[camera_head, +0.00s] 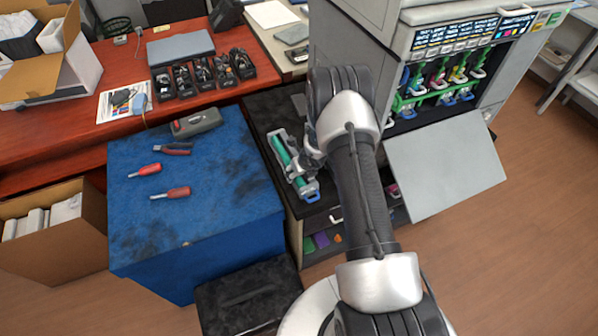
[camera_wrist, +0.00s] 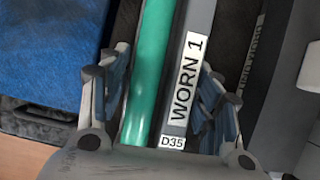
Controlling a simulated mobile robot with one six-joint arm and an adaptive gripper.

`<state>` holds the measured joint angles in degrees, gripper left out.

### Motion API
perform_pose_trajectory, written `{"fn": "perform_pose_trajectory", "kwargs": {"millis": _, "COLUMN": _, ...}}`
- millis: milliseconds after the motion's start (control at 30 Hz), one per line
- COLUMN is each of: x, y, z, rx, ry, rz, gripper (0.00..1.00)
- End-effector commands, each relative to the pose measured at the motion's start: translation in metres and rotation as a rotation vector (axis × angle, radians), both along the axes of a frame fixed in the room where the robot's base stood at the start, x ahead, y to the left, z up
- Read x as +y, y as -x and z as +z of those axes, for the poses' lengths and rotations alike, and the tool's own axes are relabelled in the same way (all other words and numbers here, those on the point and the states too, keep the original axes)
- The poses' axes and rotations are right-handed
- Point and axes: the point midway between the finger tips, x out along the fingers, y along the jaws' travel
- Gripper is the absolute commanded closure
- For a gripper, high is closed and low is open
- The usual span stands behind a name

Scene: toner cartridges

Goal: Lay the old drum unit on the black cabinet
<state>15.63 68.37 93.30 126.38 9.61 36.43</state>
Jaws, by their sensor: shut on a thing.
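The old drum unit (camera_head: 281,154) has a green roller, a grey housing and a blue end handle. It is over the black top of the black cabinet (camera_head: 262,106), its handle end near the front edge. I cannot tell whether it touches the top. My gripper (camera_head: 311,158) is shut on it from the right side. In the wrist view, the fingers of my gripper (camera_wrist: 160,95) are on either side of the drum unit (camera_wrist: 152,60), whose label reads "WORN 1" and "D35". My arm hides part of the cabinet's right side.
A blue-topped bench (camera_head: 215,190) with screwdrivers, pliers and a grey case stands left of the cabinet. The open printer (camera_head: 440,50), with several coloured units inside and its door (camera_head: 445,165) folded down, stands right. A red desk (camera_head: 125,60) is behind. A black case (camera_head: 250,295) is in front.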

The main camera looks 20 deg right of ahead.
Motion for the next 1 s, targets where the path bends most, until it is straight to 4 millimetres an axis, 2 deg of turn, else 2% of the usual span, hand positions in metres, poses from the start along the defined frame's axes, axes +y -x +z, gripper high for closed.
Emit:
{"fn": "perform_pose_trajectory", "kwargs": {"millis": 33, "x": 0.000, "y": -0.001, "z": -0.001, "rx": -0.004, "ry": 0.000, "rz": 0.000, "gripper": 1.00}}
{"fn": "perform_pose_trajectory", "kwargs": {"millis": 67, "x": 0.000, "y": -0.001, "z": -0.001, "rx": -0.004, "ry": 0.000, "rz": 0.000, "gripper": 0.41}}
{"fn": "perform_pose_trajectory", "kwargs": {"millis": 400, "x": 0.000, "y": 0.000, "z": 0.000, "rx": -0.001, "ry": 0.000, "rz": 0.000, "gripper": 0.19}}
{"fn": "perform_pose_trajectory", "kwargs": {"millis": 767, "x": 0.000, "y": 0.002, "z": 0.000, "rx": 0.002, "ry": 0.000, "rz": -0.001, "gripper": 0.19}}
{"fn": "perform_pose_trajectory", "kwargs": {"millis": 867, "x": -0.001, "y": 0.004, "z": 0.008, "rx": 0.000, "ry": 0.000, "rz": -0.001, "gripper": 0.19}}
{"fn": "perform_pose_trajectory", "kwargs": {"millis": 1000, "x": -0.002, "y": 0.014, "z": 0.031, "rx": -0.001, "ry": 0.000, "rz": -0.001, "gripper": 0.19}}
